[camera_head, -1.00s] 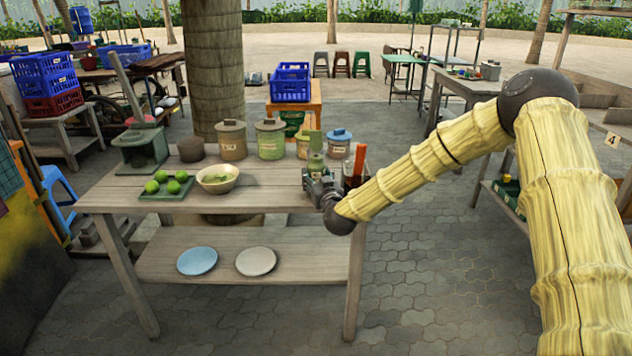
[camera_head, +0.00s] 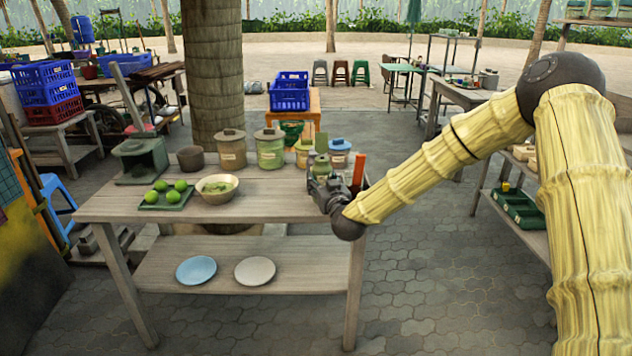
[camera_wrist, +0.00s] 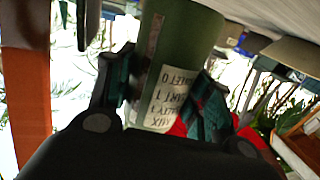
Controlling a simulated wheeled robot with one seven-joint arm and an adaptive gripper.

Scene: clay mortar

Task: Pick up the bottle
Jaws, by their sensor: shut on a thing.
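The green bottle (camera_head: 321,165) is at the right end of the wooden table, partly hidden by my gripper (camera_head: 322,186). In the wrist view the green bottle (camera_wrist: 182,45) appears upside down with a white printed label, and my gripper (camera_wrist: 165,95) has one finger on each side of it. My gripper is shut on the bottle. The bottle's base is hidden in the head view, so I cannot tell whether it touches the tabletop.
An orange-red upright piece (camera_head: 358,168) stands close right of my gripper. Lidded jars (camera_head: 270,150) line the table's back. A bowl (camera_head: 217,188), a green tray of limes (camera_head: 167,200) and a mortar (camera_head: 142,158) are to the left. The table's front middle (camera_head: 270,205) is clear.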

